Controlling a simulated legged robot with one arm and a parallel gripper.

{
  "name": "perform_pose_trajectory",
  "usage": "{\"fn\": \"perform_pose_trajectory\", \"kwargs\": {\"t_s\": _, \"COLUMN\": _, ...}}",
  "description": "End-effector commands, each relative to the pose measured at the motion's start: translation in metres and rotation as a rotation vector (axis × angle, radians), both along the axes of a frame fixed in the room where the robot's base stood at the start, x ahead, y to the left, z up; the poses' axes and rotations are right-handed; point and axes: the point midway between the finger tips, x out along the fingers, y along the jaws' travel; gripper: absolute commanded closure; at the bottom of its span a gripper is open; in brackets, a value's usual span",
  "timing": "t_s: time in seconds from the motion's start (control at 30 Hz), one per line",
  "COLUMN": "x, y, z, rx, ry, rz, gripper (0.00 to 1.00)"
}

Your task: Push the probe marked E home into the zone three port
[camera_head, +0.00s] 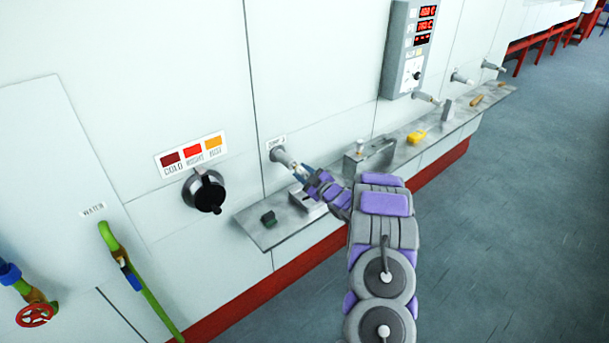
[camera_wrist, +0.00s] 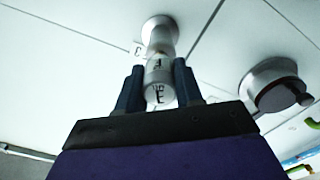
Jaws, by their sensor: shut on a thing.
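The probe marked E (camera_wrist: 159,94) is a pale cylinder with dark lettering in the wrist view. My gripper (camera_wrist: 158,84) is shut on it, with one dark finger on each side. The probe's far end lines up with a metal port (camera_wrist: 160,33) on the white wall and appears to meet it; how deep it sits I cannot tell. In the head view this port (camera_head: 281,155) sticks out of the wall below a small label (camera_head: 276,142) that seems to read zone 3. My gripper (camera_head: 302,172) is close in front of it, hiding most of the probe.
A metal shelf (camera_head: 256,233) runs below the ports, carrying a dark green piece (camera_head: 268,219), a grey box (camera_head: 356,150) and a yellow piece (camera_head: 417,136). A black knob (camera_head: 207,192) is left of the port. More ports (camera_head: 426,98) and a display panel (camera_head: 408,52) are to the right.

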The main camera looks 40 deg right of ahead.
Motion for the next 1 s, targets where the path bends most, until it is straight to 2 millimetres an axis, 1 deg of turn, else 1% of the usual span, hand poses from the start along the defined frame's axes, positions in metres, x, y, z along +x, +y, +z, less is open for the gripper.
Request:
{"fn": "perform_pose_trajectory", "kwargs": {"t_s": 0.43, "x": 0.0097, "y": 0.0003, "z": 0.0008, "rx": 0.0, "ry": -0.002, "rz": -0.002, "gripper": 0.91}}
{"fn": "perform_pose_trajectory", "kwargs": {"t_s": 0.47, "x": 0.0093, "y": 0.0001, "z": 0.0007, "rx": 0.001, "ry": -0.002, "rz": -0.002, "gripper": 0.62}}
{"fn": "perform_pose_trajectory", "kwargs": {"t_s": 0.5, "x": 0.0092, "y": 0.0001, "z": 0.0005, "rx": 0.001, "ry": -0.002, "rz": -0.002, "gripper": 0.58}}
{"fn": "perform_pose_trajectory", "kwargs": {"t_s": 0.73, "x": 0.0093, "y": 0.0009, "z": 0.0002, "rx": 0.001, "ry": 0.0, "rz": -0.001, "gripper": 0.36}}
{"fn": "perform_pose_trajectory", "kwargs": {"t_s": 1.0, "x": 0.0084, "y": 0.0012, "z": 0.0, "rx": 0.0, "ry": 0.0, "rz": -0.001, "gripper": 0.35}}
